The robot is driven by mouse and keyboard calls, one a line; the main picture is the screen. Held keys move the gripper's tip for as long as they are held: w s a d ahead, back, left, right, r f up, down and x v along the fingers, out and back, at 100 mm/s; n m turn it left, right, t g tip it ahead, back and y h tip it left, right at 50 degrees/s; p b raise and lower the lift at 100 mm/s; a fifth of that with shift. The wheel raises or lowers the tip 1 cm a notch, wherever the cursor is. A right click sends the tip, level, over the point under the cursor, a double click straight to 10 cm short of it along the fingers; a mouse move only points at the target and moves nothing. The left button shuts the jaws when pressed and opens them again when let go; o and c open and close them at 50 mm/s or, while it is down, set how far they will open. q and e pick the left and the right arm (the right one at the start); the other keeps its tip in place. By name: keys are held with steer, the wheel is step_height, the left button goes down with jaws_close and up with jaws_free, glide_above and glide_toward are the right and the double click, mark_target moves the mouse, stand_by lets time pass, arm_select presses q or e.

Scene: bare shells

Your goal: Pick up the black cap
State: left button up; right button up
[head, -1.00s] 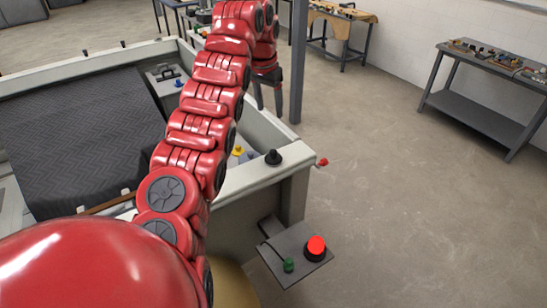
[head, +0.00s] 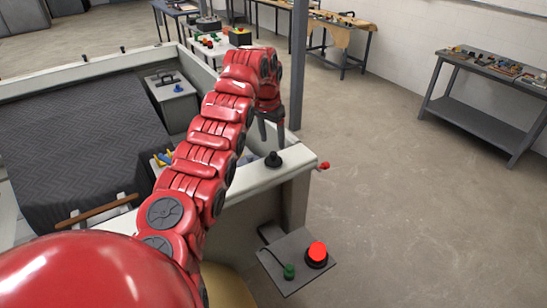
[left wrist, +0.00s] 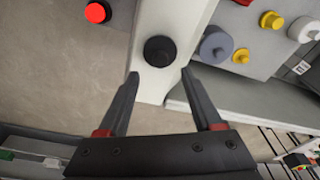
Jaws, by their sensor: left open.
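The black cap (head: 273,160) stands on the pale rim (head: 262,177) of the large bin, near its right corner. In the left wrist view the cap (left wrist: 159,51) is a dark round disc just beyond the fingertips, in line with the gap between them. My left gripper (head: 270,138) is open and empty, fingers pointing down above the cap. The same gripper (left wrist: 160,74) shows both fingers spread in the left wrist view. The cap appears apart from the fingers. My right gripper is not in view.
A red button (head: 317,252) and a green knob (head: 289,271) sit on a bracket plate below the rim. A small red handle (head: 323,166) juts out at the corner. The wrist view shows yellow knobs (left wrist: 271,20) and a grey knob (left wrist: 216,46) nearby. Open floor lies right.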

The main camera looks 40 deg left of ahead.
mark_target(273, 153)
arm_select(q)
steer(key=shift+f+p, duration=0.4)
steer(key=shift+p, duration=0.05)
steer(key=f+p, duration=0.3)
steer(key=f, duration=0.1)
steer(key=shift+w+f, duration=0.3)
steer(key=shift+f, duration=0.05)
jaws_close()
